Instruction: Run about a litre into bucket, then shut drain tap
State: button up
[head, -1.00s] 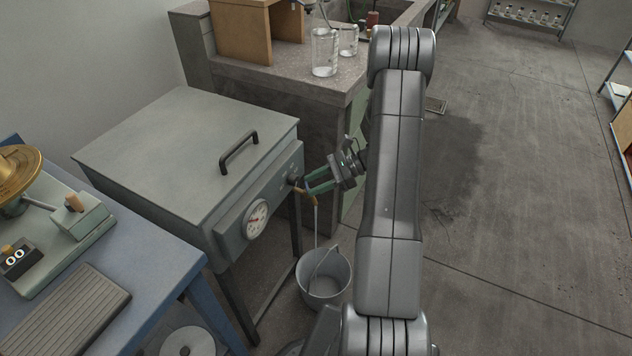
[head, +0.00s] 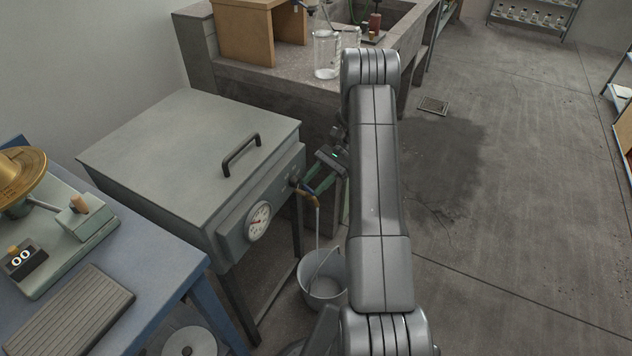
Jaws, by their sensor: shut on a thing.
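The grey bath cabinet (head: 190,150) has a small brass drain tap (head: 316,199) low on its front panel, near the right end. My gripper (head: 304,188) is at the tap, its green fingers shut on the tap's handle; the fingers partly hide the handle. A thin pale stream (head: 317,225) runs down from the spout. The grey bucket (head: 326,296) stands on the floor under the tap, with its bail raised. The stream falls into the bucket. The level inside is too small to read, and my arm covers the bucket's right edge.
A round dial (head: 258,221) sits on the cabinet front, and a black handle (head: 241,154) on its lid. A blue table (head: 150,262) with instruments is at left. A stone bench (head: 285,80) with glass beakers (head: 326,55) stands behind. The floor at right is open, with a dark damp patch.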

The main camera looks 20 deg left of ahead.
dwell(0.3)
jog(key=o, duration=1)
jog(key=shift+r, duration=0.1)
